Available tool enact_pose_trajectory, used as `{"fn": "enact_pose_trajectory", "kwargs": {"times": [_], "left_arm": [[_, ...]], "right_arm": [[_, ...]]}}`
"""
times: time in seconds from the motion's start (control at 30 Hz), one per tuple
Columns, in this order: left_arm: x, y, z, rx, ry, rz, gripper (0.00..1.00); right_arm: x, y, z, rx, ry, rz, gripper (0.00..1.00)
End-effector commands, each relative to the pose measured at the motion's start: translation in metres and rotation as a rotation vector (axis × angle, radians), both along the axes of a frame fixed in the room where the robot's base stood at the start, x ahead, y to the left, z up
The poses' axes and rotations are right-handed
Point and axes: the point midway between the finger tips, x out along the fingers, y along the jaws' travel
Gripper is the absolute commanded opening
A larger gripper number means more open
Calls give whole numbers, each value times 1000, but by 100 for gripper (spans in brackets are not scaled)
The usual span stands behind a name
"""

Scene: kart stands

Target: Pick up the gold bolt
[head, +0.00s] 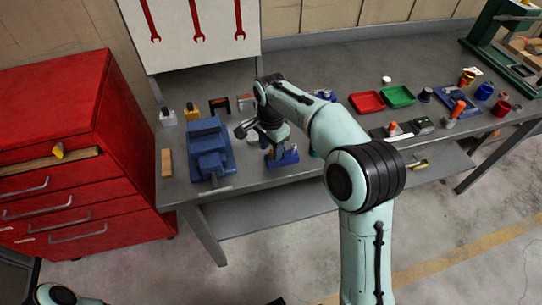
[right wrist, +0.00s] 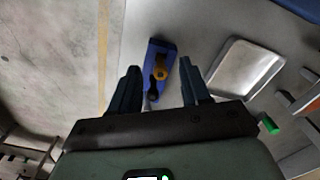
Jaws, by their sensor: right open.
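The gold bolt (right wrist: 161,68) stands in a small blue holder (right wrist: 153,50) in the right wrist view, with a dark bolt (right wrist: 153,91) beside it. In the head view the blue holder (head: 284,160) is near the bench's front edge; I cannot make out the gold bolt there. My right gripper (right wrist: 160,66) is open and empty, pointing at the holder, its two fingers on either side of the bolts in the picture. In the head view it is above the holder, partly hidden by its arm. My left gripper is not in view.
A blue vise (head: 208,150) stands close left of the holder. A silver tray (right wrist: 243,68) lies right of it in the right wrist view. Red (head: 367,102) and green trays (head: 397,96) lie further right on the grey bench. A red drawer cabinet (head: 60,150) stands left.

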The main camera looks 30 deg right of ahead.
Motion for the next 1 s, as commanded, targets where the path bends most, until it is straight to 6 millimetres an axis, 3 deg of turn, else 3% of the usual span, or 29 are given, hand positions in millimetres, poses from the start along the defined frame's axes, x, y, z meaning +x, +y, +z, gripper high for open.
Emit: {"fn": "enact_pose_trajectory", "kwargs": {"times": [0.13, 0.4, 0.57, 1.0], "left_arm": [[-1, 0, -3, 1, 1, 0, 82], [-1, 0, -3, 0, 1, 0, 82], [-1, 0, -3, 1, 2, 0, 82], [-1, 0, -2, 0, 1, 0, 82]], "right_arm": [[0, 0, -19, 0, 2, -1, 47], [0, 0, -21, 0, -1, 0, 47], [0, 0, -21, 0, -1, 0, 0], [1, 0, -15, 0, -2, 0, 0]]}}
